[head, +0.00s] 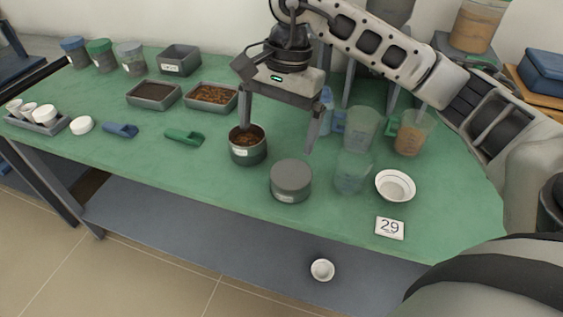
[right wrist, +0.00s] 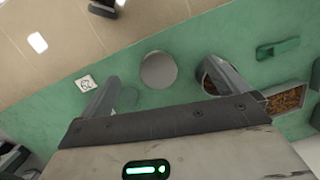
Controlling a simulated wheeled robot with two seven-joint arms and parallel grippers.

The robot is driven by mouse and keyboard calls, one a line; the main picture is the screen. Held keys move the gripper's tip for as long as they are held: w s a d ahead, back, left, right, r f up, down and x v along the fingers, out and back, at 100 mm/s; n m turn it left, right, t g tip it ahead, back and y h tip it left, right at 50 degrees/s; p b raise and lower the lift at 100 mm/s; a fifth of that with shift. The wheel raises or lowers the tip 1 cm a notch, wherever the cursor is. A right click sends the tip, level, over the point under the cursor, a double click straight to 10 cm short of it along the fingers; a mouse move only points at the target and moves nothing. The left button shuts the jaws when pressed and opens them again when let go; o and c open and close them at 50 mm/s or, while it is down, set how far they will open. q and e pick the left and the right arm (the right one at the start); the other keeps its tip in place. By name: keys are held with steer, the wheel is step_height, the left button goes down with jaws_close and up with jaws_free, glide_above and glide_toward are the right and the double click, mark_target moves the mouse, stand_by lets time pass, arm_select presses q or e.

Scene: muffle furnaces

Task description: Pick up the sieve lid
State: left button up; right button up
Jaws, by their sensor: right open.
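A round grey lidded container (head: 291,178) stands on the green bench near its front edge; its flat grey top appears to be the sieve lid (head: 291,173). The lid also shows as a grey disc (right wrist: 158,70) in the right wrist view, between the two fingers. My right gripper (head: 279,138) is open and empty, pointing down behind and above the lid. Its left finger is close to an open dark pot (head: 248,153) of brown soil; I cannot tell whether they touch. My left gripper is not in view.
A green scoop (head: 184,137) and soil trays (head: 211,97) lie left. The bench front left of the lid is clear.

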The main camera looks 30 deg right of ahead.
steer(key=r+h, duration=0.2)
glide_above(292, 171)
steer(key=shift+t, duration=0.3)
step_height(292, 171, down, 9)
steer(key=shift+s+f+p, duration=0.15)
steer(key=shift+f+p, duration=0.05)
steer(key=shift+p, duration=0.2)
steer(key=shift+f+p, duration=0.6)
steer(key=shift+f, duration=2.5)
steer(key=shift+c, duration=0.3)
steer(key=c, duration=0.9)
